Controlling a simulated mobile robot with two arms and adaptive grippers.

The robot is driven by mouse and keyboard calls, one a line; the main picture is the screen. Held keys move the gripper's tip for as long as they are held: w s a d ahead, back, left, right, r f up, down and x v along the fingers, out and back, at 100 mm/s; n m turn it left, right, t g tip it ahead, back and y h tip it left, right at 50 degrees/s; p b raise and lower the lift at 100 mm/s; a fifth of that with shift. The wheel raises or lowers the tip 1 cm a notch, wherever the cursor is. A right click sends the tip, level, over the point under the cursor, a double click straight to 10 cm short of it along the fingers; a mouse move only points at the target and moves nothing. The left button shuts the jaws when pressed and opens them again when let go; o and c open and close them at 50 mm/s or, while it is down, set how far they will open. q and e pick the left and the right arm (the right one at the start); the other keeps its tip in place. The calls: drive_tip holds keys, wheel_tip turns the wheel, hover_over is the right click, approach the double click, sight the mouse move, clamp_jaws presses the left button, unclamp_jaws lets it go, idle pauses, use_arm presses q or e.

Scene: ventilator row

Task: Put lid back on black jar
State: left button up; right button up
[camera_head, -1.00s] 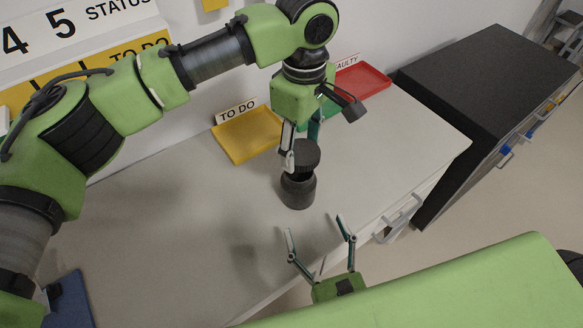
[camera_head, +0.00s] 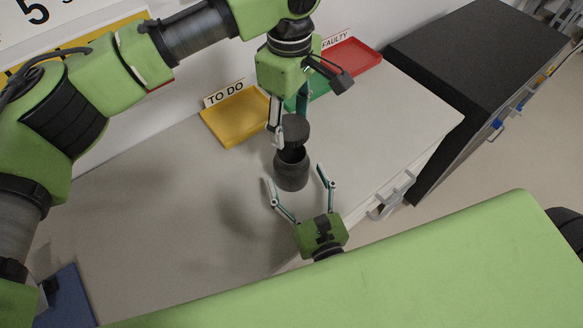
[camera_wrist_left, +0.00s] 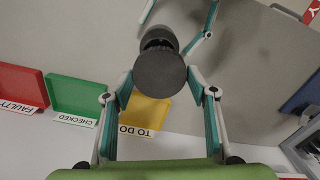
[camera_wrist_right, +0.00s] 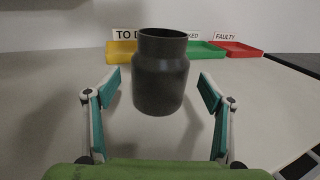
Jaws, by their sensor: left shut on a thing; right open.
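The black jar (camera_head: 291,172) stands upright on the grey bench. In the right wrist view the jar (camera_wrist_right: 160,80) shows an open mouth. The round black lid (camera_head: 295,128) is held by my left gripper (camera_head: 288,135), just above and behind the jar mouth. In the left wrist view the lid (camera_wrist_left: 160,73) is between the fingers and partly covers the jar (camera_wrist_left: 158,38). My right gripper (camera_head: 297,184) is open and low at the near side of the jar, its fingers spread either side. In the right wrist view its fingers (camera_wrist_right: 160,88) do not appear to touch the jar.
A yellow TO DO tray (camera_head: 236,117), a green tray (camera_head: 306,97) and a red FAULTY tray (camera_head: 350,60) stand along the wall. A black cabinet (camera_head: 480,60) is at the right. The bench left of the jar is clear.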

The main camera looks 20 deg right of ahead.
sight(291, 166)
drive_tip(key=w, duration=0.5)
drive_tip(key=c, duration=1.7)
use_arm(q)
drive_tip(key=shift+f, duration=2.55)
drive_tip(key=shift+f, duration=0.9)
drive_tip(key=shift+f, duration=0.5)
